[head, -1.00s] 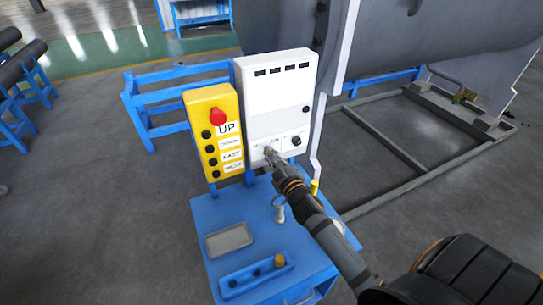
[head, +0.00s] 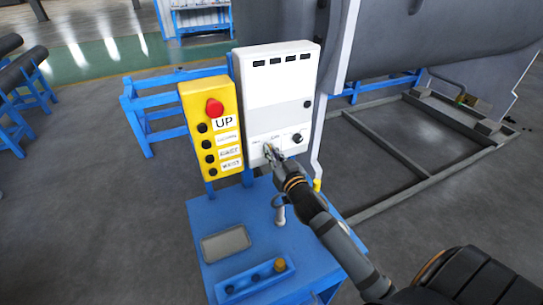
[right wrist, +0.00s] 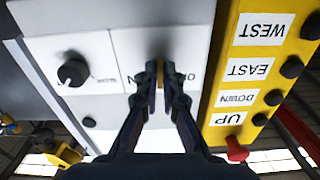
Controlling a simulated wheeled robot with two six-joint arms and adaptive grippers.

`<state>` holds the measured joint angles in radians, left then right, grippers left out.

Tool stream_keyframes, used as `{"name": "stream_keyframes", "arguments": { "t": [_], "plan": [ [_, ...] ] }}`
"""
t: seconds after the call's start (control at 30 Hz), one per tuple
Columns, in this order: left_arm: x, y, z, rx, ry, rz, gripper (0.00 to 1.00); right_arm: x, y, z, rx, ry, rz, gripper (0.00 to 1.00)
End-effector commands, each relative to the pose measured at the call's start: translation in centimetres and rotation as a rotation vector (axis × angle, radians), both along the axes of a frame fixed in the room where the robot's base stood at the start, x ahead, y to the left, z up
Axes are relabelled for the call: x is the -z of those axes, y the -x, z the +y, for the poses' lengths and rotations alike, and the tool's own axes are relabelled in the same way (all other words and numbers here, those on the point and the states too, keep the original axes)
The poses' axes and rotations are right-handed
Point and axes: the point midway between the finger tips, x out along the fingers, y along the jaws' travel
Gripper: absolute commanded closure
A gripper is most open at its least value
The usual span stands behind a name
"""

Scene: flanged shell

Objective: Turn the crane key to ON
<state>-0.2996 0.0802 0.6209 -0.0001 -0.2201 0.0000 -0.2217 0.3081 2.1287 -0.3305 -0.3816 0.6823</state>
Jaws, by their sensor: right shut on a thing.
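The white control box (head: 278,100) stands upright on the blue stand, with a label strip low on its front. My right gripper (head: 269,151) reaches the left part of that strip from below right. In the right wrist view, which is upside down, my right gripper (right wrist: 160,76) is shut on the crane key, a thin yellow-brown piece (right wrist: 160,82) between the fingertips at the white panel. The fingers cover most of the key and part of the lettering beside it, so its exact angle is unclear. My left gripper is not in view.
A yellow pendant (head: 212,130) with a red button and several black knobs stands just left of the box. A black knob (right wrist: 73,70) is on the strip beside the key. The blue stand (head: 215,215) holds a grey tray (head: 226,243). A large grey cylinder is behind.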

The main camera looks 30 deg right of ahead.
Motion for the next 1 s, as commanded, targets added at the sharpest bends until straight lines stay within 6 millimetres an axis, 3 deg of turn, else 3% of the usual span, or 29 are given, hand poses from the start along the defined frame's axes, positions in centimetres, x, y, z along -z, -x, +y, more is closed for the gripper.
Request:
{"name": "stream_keyframes", "arguments": {
  "t": [0.6,1.0],
  "plan": [
    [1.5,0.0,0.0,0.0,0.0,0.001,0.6,0.2,0.0,-0.1,0.001,-0.529,-0.028,1.0],
    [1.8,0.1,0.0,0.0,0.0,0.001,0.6,0.2,0.0,-0.1,0.003,-0.692,-0.036,1.0]
  ]
}}
